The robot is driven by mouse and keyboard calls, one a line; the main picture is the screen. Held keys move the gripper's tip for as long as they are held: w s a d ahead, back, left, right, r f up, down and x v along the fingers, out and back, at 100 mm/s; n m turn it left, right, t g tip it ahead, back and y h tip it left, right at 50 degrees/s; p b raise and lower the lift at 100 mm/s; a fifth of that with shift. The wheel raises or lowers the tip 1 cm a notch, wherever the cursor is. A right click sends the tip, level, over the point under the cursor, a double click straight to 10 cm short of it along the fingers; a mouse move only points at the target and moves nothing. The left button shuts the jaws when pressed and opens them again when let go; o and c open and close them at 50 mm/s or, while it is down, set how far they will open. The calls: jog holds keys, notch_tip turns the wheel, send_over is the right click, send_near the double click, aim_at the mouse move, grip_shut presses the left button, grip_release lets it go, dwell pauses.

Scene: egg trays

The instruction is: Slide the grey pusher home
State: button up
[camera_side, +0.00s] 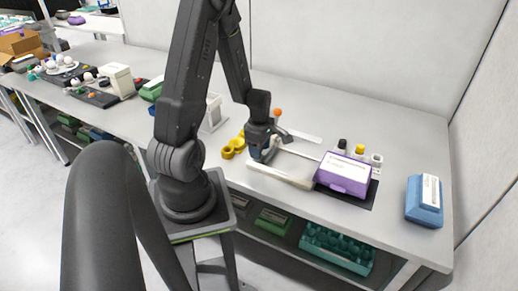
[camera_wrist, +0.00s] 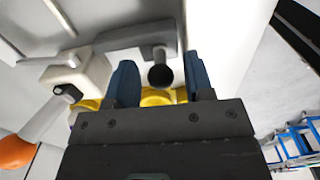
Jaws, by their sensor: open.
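The grey pusher (camera_wrist: 130,41) shows in the wrist view as a grey bar with a short stem and a dark round knob (camera_wrist: 161,76). My gripper (camera_wrist: 160,66) is open, with one blue finger on each side of the knob; I cannot tell whether either finger touches it. In the side view my gripper (camera_side: 262,155) points down at the left end of a pale cream frame (camera_side: 282,176). There my gripper and wrist hide most of the pusher.
A lever with an orange knob (camera_side: 278,112) stands close beside my wrist; the knob (camera_wrist: 14,152) also shows in the wrist view. Yellow rings (camera_side: 229,152) lie left of my gripper. A purple box (camera_side: 343,178) and small bottles stand right. A blue box (camera_side: 424,203) sits farther right.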

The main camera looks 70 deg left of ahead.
jog(key=shift+r, duration=2.8)
notch_tip(320, 180, up, 9)
jog(key=shift+f, duration=0.15)
